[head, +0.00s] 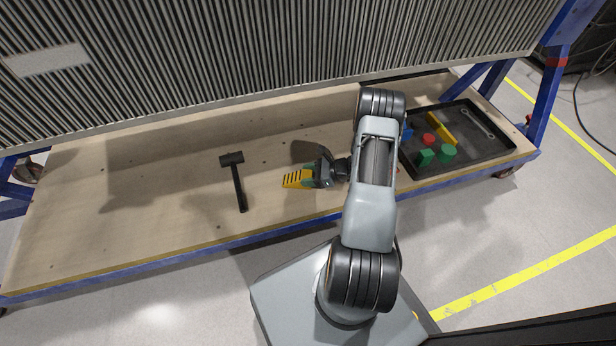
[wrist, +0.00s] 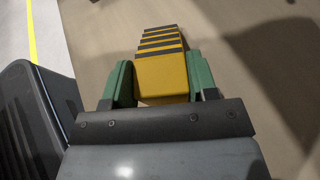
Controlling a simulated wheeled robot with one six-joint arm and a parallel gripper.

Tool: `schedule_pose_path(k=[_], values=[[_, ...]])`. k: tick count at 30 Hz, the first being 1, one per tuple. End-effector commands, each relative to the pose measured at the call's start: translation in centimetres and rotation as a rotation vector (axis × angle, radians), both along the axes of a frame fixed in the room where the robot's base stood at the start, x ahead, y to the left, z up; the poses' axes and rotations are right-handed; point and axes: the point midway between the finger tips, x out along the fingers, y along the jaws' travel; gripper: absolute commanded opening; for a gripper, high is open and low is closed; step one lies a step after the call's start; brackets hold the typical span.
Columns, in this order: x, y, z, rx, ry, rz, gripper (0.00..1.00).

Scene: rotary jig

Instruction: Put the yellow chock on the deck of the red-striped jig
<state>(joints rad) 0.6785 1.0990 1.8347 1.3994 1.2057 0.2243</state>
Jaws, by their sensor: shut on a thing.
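The yellow chock (head: 295,179) with black stripes is held at the left end of my gripper (head: 311,177) in the head view. In the wrist view the chock (wrist: 162,72) sits between the two green finger pads of my gripper (wrist: 162,80), its striped slope pointing away. My gripper is shut on it. The jig has a blue frame with a red band (head: 556,62) on its right post and a wooden deck (head: 110,205). The chock is over the deck near its front middle; I cannot tell whether it touches the wood.
A black mallet (head: 238,185) lies on the deck left of the chock. A dark tray (head: 415,171) at the right holds green, red, blue and yellow pieces and a wrench. A large corrugated panel (head: 230,55) overhangs the deck. The deck's left side is clear.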

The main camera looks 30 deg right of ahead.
Motion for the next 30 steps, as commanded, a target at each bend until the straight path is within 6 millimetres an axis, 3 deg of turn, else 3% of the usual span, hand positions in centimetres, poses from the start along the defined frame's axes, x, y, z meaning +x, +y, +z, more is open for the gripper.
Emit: schedule_pose_path(k=[8,9,16,26,30], values=[[0.0,0.0,-0.4,0.0,-0.001,0.0,0.21],[0.0,0.0,-0.2,0.0,0.0,0.0,0.57],[0.0,0.0,-0.2,0.0,0.0,0.0,0.79],[-0.1,-0.1,0.4,0.0,0.0,-0.001,0.79],[-1.1,-1.8,1.3,-0.001,0.0,-0.004,0.79]])
